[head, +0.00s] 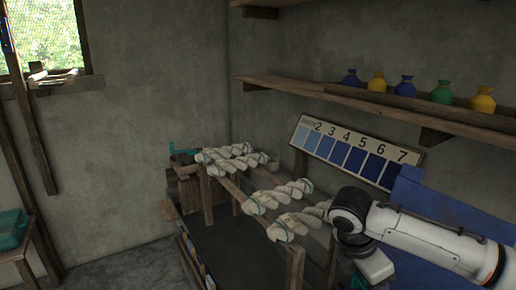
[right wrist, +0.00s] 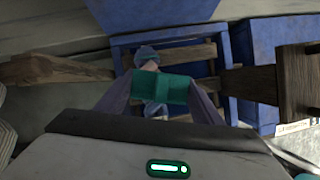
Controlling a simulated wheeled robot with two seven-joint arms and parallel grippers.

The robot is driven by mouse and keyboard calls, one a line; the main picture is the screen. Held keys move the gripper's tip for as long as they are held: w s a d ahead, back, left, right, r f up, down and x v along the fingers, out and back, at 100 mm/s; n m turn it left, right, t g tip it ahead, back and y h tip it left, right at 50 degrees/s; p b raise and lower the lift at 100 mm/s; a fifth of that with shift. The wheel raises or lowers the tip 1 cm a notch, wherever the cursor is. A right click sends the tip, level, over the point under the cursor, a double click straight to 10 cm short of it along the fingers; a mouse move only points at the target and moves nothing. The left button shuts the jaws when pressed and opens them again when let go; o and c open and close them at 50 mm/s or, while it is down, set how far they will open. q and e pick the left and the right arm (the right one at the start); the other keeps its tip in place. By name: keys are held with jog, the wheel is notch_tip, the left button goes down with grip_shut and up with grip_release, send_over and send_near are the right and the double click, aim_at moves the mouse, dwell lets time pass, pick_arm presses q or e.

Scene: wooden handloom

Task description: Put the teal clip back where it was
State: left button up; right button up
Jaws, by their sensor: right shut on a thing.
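The teal clip (right wrist: 160,86) is in the right wrist view, between the fingers of my right gripper (right wrist: 160,93), which is shut on it. My left gripper is not in view.
Several white skeins lie across wooden rails. A numbered blue colour chart (head: 356,150) stands behind. A shelf (head: 300,89) holds small jars (head: 441,92). A teal tray (head: 12,230) is at the left. In the wrist view, wooden bars (right wrist: 60,68) and blue panels (right wrist: 265,50) surround the gripper.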

jog(key=s+a+r+m+g+y, duration=0.2)
jog(key=s+m, duration=0.5)
jog(key=m, duration=0.3)
jog(key=s+a+r+m+g+y, duration=0.2)
jog(key=s+m+g, duration=0.1)
jog(key=s+m, duration=0.4)
jog(key=m, duration=0.3)
jog(key=shift+a+m+g, duration=0.3)
jog(key=shift+a, duration=0.05)
jog(key=shift+r, duration=0.2)
jog(key=shift+f, duration=0.1)
